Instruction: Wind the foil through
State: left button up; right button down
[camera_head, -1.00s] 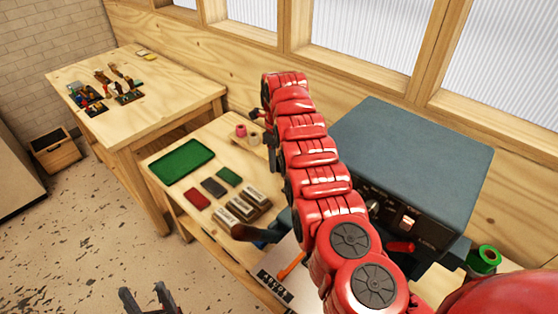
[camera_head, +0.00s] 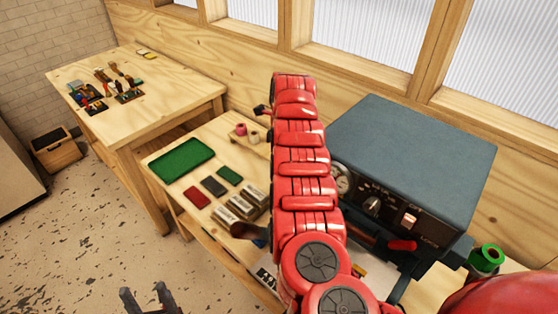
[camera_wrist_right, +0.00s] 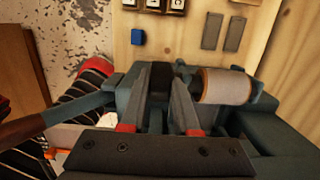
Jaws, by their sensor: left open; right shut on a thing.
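A blue-grey machine (camera_head: 415,150) with a dial panel stands on the bench right of my red right arm. A green foil roll (camera_head: 488,257) sits at its right side. In the right wrist view, a grey roll (camera_wrist_right: 226,87) with orange-brown edges lies in a dark holder, right of my right gripper (camera_wrist_right: 158,88). That gripper's red-marked fingers are shut on a dark piece; I cannot tell what it is. The arm hides this gripper in the head view. My left gripper (camera_head: 150,300) is open and empty at the bottom edge, over the floor, away from the bench.
A green tray (camera_head: 181,160), colored blocks and labelled blocks (camera_head: 240,207) lie on the bench, with a pink roll (camera_head: 241,129) and a pale roll (camera_head: 253,137) behind. A lever with a brown handle (camera_wrist_right: 22,132) is left in the wrist view. A second table (camera_head: 160,95) holds tools.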

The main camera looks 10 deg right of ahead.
jog(key=shift+f+t+y+b, duration=0.2)
jog(key=shift+t+y+b, duration=0.6)
jog(key=shift+b, duration=3.15)
jog(key=shift+s+d+r+t+b, duration=0.15)
jog(key=shift+r+t+b, duration=0.1)
jog(key=shift+t+b, duration=0.25)
jog(key=c, duration=0.6)
grip_release()
jog(key=shift+f, duration=0.1)
jog(key=shift+c, duration=0.2)
